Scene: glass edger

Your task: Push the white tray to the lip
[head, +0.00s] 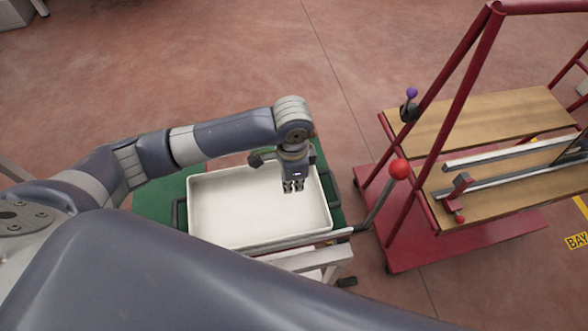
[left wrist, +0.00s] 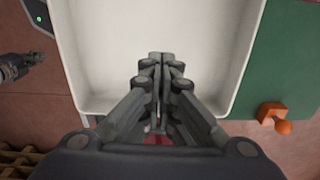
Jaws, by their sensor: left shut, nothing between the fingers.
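The white tray (head: 240,205) is a shallow rectangular tray with raised walls, empty, lying on a green-topped stand (head: 155,200). It also fills the upper middle of the left wrist view (left wrist: 110,50). My left gripper (head: 293,187) points down over the right part of the tray, inside its rim. Its fingers are together and empty in the left wrist view (left wrist: 160,58). I cannot tell whether the fingertips touch the tray. A dark jointed thing at the left edge of the left wrist view looks like my right gripper (left wrist: 38,58). Its finger state is unclear.
A red-framed cart (head: 410,255) with wooden shelves (head: 485,125) stands to the right. A lever with a red ball (head: 400,168) rises between stand and cart. An orange knob (left wrist: 283,127) is by the green surface. Red floor is open behind.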

